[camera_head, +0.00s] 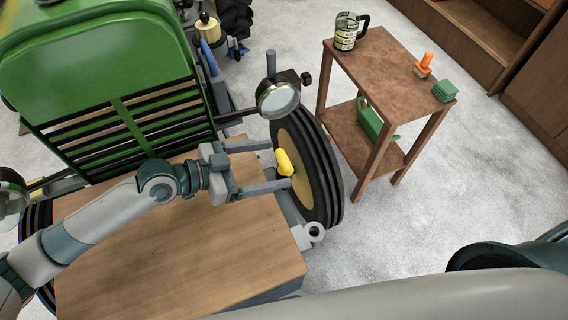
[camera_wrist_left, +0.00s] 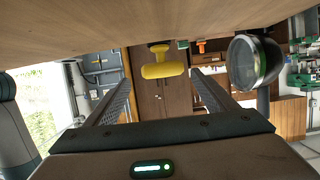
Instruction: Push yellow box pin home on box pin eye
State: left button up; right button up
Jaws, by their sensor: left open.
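The yellow box pin (camera_head: 285,162) has a T-shaped handle and shows beyond the right edge of the wooden box top, in front of the tractor wheel. My left gripper (camera_head: 281,164) is open, its fingers on either side of the pin with gaps. In the left wrist view the yellow box pin (camera_wrist_left: 163,69) is between and beyond the fingertips of the left gripper (camera_wrist_left: 160,72), its stem towards the wooden board. A light grey ring (camera_head: 314,232) is at the box's corner; I cannot tell if it is the box pin eye. The pin's lower end is hidden. My right gripper is not in view.
The wooden box top (camera_head: 180,245) lies under my left arm. A round lamp (camera_head: 278,98) is close above the gripper, and the tractor wheel (camera_head: 318,165) is just beyond it.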

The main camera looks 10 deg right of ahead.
aim_at(281, 160)
pick_arm(q)
jog(key=p+x, duration=0.1)
jog(key=x, duration=0.1)
jog(key=p+x, duration=0.1)
jog(key=shift+w+d+f, duration=0.1)
jog(key=shift+w+d, duration=0.2)
jog(key=shift+w, duration=0.1)
jog(key=shift+d+f, duration=0.25)
jog(key=shift+d, duration=0.1)
jog(key=shift+w, duration=0.1)
jog(key=c, duration=1.3)
